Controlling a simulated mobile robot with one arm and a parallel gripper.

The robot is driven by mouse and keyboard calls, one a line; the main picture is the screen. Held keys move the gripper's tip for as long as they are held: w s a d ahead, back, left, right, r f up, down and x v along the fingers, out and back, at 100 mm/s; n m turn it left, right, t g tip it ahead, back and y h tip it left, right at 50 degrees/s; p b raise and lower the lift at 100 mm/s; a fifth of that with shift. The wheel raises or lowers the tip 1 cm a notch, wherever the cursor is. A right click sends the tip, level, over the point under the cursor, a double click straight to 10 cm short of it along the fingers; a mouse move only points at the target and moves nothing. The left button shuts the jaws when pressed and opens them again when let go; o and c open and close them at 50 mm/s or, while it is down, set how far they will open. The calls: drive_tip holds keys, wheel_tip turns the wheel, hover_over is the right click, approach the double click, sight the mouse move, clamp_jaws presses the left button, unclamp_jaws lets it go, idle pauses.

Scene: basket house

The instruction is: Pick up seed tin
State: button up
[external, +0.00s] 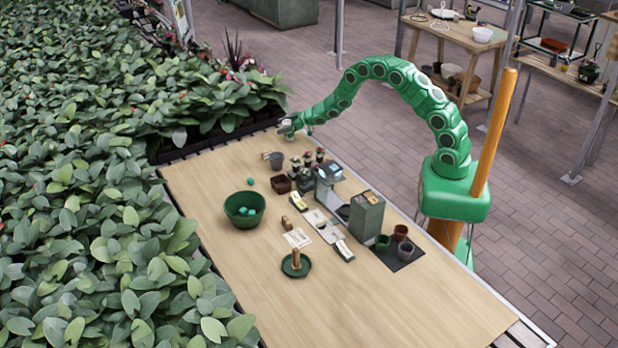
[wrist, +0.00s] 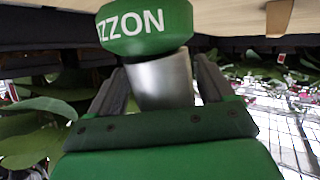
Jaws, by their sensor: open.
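I cannot pick out the seed tin for sure. A tall green box (external: 366,218) with a yellowish item on top stands upright near the table's right edge. My gripper (external: 287,126) is open above the far end of the table, well away from that box. In the wrist view the dark fingers (wrist: 158,85) flank a metallic cylinder below a green part lettered "ZZON"; I cannot tell whether these parts are mine. The tall green box is not seen in the wrist view.
A green bowl (external: 244,215) with teal pieces, a grey mug (external: 277,161), several small plants, a scale (external: 330,178) and a green dish with a wooden post (external: 295,266) share the table (external: 390,305). Dense foliage (external: 90,190) borders its left side. The near end is clear.

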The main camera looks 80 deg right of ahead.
drive_tip(key=c, duration=1.1)
drive_tip(key=shift+r, duration=0.6)
drive_tip(key=shift+c, duration=0.2)
wheel_tip(320, 180, up, 2)
drive_tip(key=shift+r, duration=0.2)
drive_tip(key=shift+s+a+r+m+t, duration=0.7)
drive_tip(key=shift+s+a+r, duration=0.85)
drive_tip(key=shift+s+r, duration=4.4)
drive_tip(key=shift+m, duration=0.4)
drive_tip(key=shift+w+d+f, duration=0.7)
drive_tip(key=shift+w+f, duration=1.15)
drive_tip(key=shift+f, duration=0.05)
drive_tip(key=shift+w+d+f, duration=0.65)
drive_tip(key=shift+w+f, duration=1.2)
drive_tip(key=shift+f, duration=0.05)
drive_tip(key=shift+w+d+f, duration=0.7)
drive_tip(key=shift+w+f, duration=1.15)
drive_tip(key=shift+f, duration=0.05)
